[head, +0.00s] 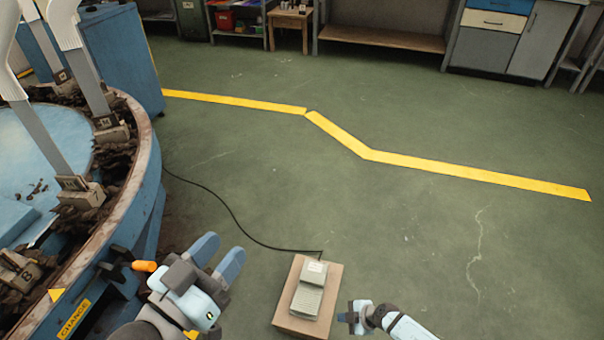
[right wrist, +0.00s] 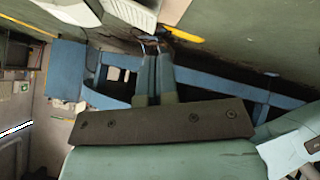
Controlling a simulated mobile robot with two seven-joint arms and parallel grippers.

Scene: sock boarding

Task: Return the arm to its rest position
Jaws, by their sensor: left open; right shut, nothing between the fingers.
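My left gripper (head: 217,257) is in the lower left of the head view, beside the rim of the round blue machine (head: 128,200). Its two blue fingers are apart with nothing between them. My right gripper (head: 347,317) is at the bottom of the head view, just right of a small box with a grey device on it. In the right wrist view its fingers (right wrist: 157,75) lie close together, shut and empty.
White boards (head: 40,130) stand on numbered blocks around the machine. An orange-tipped lever (head: 144,266) is close to my left gripper. A grey pedal-like device (head: 309,290) sits on a wooden box (head: 290,323), with a black cable along the floor. Green floor to the right is clear.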

